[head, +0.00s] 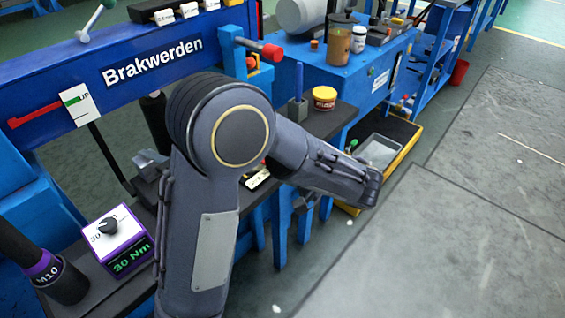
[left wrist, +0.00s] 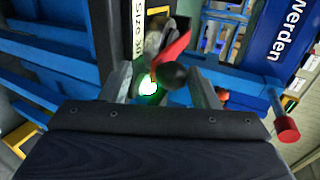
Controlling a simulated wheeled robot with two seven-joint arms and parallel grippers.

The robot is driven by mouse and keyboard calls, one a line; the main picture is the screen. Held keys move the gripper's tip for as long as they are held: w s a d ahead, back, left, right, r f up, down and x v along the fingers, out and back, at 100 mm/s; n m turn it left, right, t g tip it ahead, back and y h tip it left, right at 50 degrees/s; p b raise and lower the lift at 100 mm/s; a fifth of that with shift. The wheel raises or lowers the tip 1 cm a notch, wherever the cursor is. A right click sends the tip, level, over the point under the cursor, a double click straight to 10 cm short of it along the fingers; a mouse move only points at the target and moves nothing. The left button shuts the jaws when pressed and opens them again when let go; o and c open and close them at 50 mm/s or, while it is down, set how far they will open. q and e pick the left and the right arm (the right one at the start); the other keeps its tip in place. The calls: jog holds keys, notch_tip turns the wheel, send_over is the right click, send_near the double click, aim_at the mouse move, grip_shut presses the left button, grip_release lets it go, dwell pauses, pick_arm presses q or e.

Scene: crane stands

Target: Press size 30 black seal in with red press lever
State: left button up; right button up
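In the left wrist view, a red lever (left wrist: 174,50) with a black ball knob (left wrist: 172,76) shows between and beyond the fingers of my left gripper (left wrist: 160,85). The fingers are spread and do not visibly touch the lever. A green light (left wrist: 148,86) glows beside the knob, and a white label (left wrist: 138,20) reading "Size" lies above. In the head view my own arm crosses the middle and hides the lever; neither gripper can be made out. A small label plate (head: 258,180) shows partly behind that arm. I cannot make out the black seal.
A blue "Brakwerden" beam (head: 150,65) with a red-tipped handle (head: 272,52) runs behind my arm. A purple torque box (head: 112,240) reading 30 Nm stands lower left. An orange-yellow tub (head: 324,98) stands on the bench.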

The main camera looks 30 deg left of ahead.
dwell(0.4)
pick_arm(q)
jog(key=p+v, duration=0.2)
jog(key=v, duration=0.5)
jog(key=shift+d+r, duration=0.15)
jog(key=shift+d, duration=0.2)
jog(key=shift+s, duration=0.1)
